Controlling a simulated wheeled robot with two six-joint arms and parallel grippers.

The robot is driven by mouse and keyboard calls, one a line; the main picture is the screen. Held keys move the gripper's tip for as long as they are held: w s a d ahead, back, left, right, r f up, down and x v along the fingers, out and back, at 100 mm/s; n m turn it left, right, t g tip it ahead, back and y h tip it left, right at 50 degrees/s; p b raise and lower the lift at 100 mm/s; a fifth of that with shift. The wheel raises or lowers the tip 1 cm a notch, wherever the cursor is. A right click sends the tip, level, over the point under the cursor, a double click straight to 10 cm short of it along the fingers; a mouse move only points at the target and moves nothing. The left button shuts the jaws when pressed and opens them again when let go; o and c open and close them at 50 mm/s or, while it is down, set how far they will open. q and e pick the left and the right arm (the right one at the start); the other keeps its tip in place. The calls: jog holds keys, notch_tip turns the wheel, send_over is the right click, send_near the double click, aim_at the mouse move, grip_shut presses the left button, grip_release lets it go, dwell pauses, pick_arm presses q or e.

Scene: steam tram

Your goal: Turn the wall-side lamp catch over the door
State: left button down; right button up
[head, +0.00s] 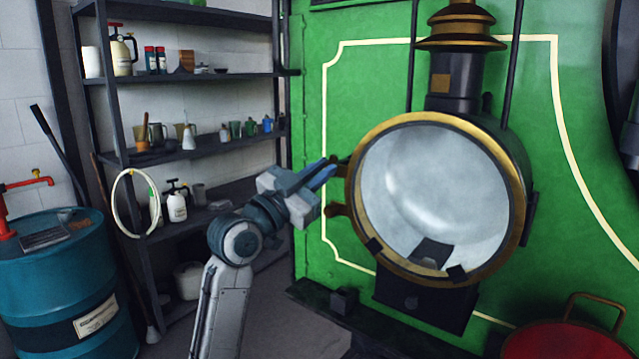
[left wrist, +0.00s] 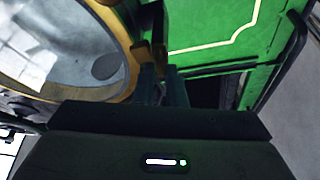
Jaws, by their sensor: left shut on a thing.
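The big round lamp (head: 435,200) has a brass rim and a pale glass door, and it hangs on the green tram front. At the left edge of its rim a small dark catch (head: 342,160) sticks out, partly hidden by my fingers. My left gripper (head: 330,167) is shut on this catch, reaching in from the left. A second brown lug (head: 337,210) sits lower on the same side. In the left wrist view my fingers (left wrist: 164,85) meet the rim's edge, beside a brown lug (left wrist: 140,52). My right gripper is out of view.
A dark shelf rack (head: 190,77) with bottles and cups stands at the left. A blue drum (head: 60,290) with a red pump stands in front of it. A red vessel (head: 565,343) with a handle is at the lower right. A dark ledge runs below the lamp.

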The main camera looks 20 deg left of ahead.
pick_arm(q)
jog(key=shift+f, duration=0.1)
jog(key=shift+f, duration=0.1)
dwell(0.9)
jog(key=c, duration=1.6)
grip_release()
jog(key=shift+o, duration=0.2)
jog(key=shift+d, duration=0.15)
jog(key=b+v, duration=0.4)
jog(key=v, duration=0.6)
jog(key=shift+s, duration=0.35)
jog(key=shift+c, duration=0.4)
